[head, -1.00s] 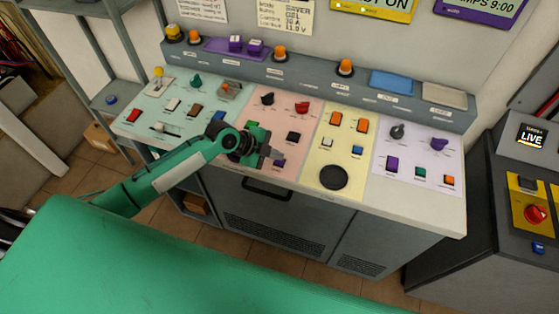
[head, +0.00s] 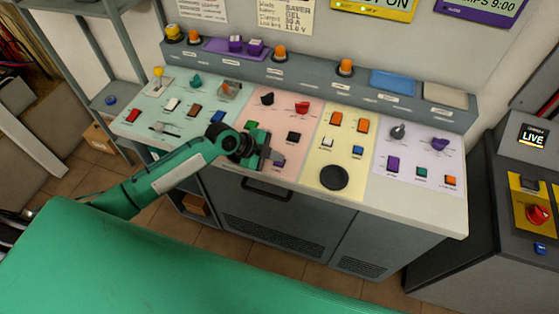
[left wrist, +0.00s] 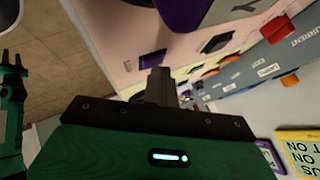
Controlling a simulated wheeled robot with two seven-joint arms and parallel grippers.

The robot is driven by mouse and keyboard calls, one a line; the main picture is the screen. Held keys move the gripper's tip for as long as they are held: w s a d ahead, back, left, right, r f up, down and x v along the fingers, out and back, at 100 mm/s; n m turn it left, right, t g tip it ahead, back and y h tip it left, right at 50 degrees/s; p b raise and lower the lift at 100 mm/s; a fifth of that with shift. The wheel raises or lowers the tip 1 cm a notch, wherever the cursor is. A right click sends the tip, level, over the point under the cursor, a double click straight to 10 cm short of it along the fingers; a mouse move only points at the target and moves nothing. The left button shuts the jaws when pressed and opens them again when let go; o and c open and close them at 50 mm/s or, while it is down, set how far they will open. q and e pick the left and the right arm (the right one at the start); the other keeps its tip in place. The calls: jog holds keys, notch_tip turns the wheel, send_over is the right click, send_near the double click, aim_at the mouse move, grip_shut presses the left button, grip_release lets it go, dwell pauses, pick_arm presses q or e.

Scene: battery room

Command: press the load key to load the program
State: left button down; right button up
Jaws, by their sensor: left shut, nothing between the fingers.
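The console's pink section (head: 310,117) holds a black key (head: 293,136), a purple key (head: 278,163) and a green key (head: 252,125), beside black and red knobs. Their small labels are too blurred to read, so I cannot tell which is the load key. My left gripper (head: 277,158) is shut and empty, low over the purple key and partly hiding it. In the left wrist view its shut fingers (left wrist: 160,86) point towards a dark purple key (left wrist: 152,59); contact cannot be told. A small dark part with two prongs at that view's left edge looks like my right gripper (left wrist: 12,60).
A yellow section (head: 343,147) with a round black pad (head: 333,177) and a lilac section (head: 420,160) lie to the right. A raised grey ledge (head: 310,72) with orange lamps runs behind. A dark cabinet with a red knob (head: 538,213) stands far right.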

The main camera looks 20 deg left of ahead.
dwell(0.3)
pick_arm(q)
jog(key=shift+r+p, duration=0.5)
jog(key=shift+r, duration=0.3)
jog(key=shift+r+p, duration=1.7)
jog(key=shift+r, duration=0.85)
